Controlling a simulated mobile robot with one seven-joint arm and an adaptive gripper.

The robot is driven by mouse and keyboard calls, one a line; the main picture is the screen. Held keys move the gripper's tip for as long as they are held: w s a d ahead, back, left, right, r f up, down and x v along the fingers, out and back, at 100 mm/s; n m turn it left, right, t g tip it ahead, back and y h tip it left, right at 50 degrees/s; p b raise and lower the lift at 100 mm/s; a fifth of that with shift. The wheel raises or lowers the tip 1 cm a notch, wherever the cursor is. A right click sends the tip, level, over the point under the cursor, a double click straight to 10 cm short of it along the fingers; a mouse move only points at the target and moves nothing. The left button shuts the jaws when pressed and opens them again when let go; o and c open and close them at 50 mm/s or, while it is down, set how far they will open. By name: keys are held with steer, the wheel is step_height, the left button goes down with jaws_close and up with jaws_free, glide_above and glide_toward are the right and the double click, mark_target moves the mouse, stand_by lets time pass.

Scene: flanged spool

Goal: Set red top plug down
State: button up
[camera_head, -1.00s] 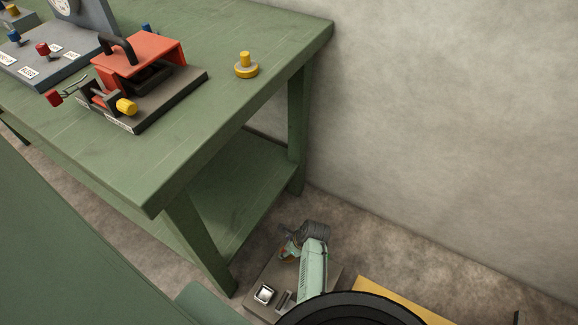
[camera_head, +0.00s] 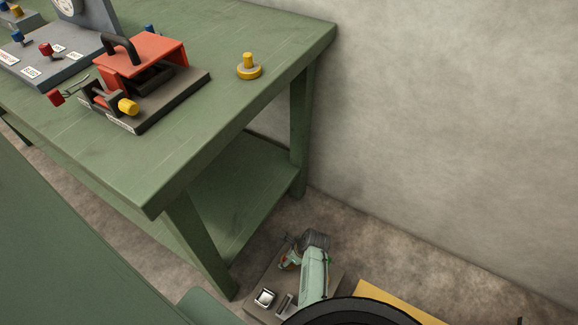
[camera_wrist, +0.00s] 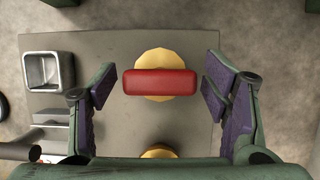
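The red top plug (camera_wrist: 160,82) shows in the wrist view as a red bar over a round yellow base. It appears to be over or on a grey plate (camera_wrist: 100,45); whether its base touches the plate cannot be told from above. My gripper (camera_wrist: 158,92) is open, with one purple-padded finger on each side of the red bar and a visible gap to each. In the head view I cannot make out the plug clearly near my arm's end. The plate (camera_head: 252,300) shows there low in the picture.
A square silver cup (camera_wrist: 42,70) stands at the plate's left, also in the head view (camera_head: 265,297). Another yellow piece (camera_wrist: 158,152) is partly hidden near my gripper. The green bench (camera_head: 180,150) holds a red-topped fixture (camera_head: 150,55) and a yellow knobbed piece (camera_head: 249,68).

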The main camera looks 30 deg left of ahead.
steer(key=p+v, duration=0.1)
steer(key=v, duration=1.1)
steer(key=shift+r+p, duration=0.2)
steer(key=shift+p, duration=0.15)
steer(key=shift+w, duration=0.1)
